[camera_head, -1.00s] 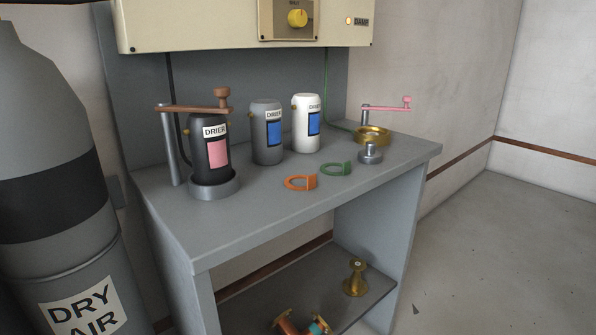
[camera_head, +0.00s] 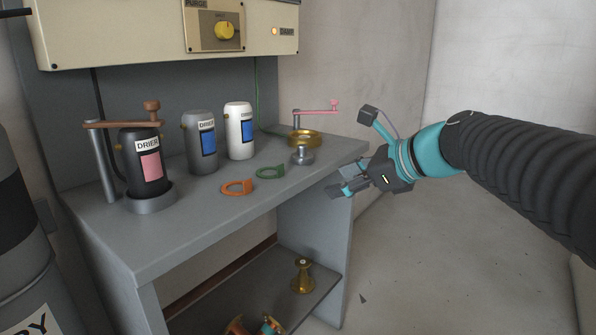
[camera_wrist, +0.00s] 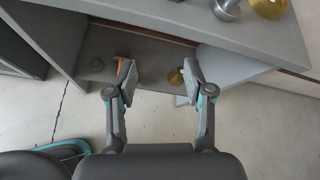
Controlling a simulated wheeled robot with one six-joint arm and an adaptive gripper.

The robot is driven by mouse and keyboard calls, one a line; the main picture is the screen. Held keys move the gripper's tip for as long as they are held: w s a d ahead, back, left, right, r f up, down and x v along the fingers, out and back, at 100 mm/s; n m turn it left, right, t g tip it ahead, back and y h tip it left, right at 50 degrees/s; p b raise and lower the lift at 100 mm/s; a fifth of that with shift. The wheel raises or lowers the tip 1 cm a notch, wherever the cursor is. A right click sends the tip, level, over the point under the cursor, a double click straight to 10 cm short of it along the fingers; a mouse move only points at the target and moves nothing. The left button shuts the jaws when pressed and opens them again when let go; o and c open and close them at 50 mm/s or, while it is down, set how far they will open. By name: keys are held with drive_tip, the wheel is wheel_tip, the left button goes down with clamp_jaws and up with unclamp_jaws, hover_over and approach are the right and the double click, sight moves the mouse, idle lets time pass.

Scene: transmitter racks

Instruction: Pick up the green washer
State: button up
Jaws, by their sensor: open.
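The green washer (camera_head: 270,172) lies flat on the grey bench top, with a small raised tab at its right side. It is just right of the orange washer (camera_head: 238,187). My gripper (camera_head: 342,190) is to the right of the bench, off its right front edge, apart from the washer. In the wrist view my gripper (camera_wrist: 160,82) shows two spread fingers with nothing between them.
Black, grey (camera_head: 199,142) and white (camera_head: 239,131) drier canisters stand behind the washers. A brass ring (camera_head: 304,137) and a metal knob (camera_head: 302,156) sit at the right end. Brass fittings (camera_head: 302,275) are on the lower shelf (camera_head: 240,290). The bench front is clear.

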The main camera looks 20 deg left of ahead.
drive_tip(key=w+a+r+m+y, duration=0.2)
drive_tip(key=w+a+r+m, duration=0.1)
drive_tip(key=w, duration=0.1)
approach(281, 166)
drive_tip(key=x, duration=0.4)
drive_tip(key=shift+w+a, duration=0.15)
drive_tip(key=shift+x, duration=3.05)
drive_tip(key=shift+f, duration=0.1)
drive_tip(key=shift+c, duration=0.2)
drive_tip(key=c, duration=0.9)
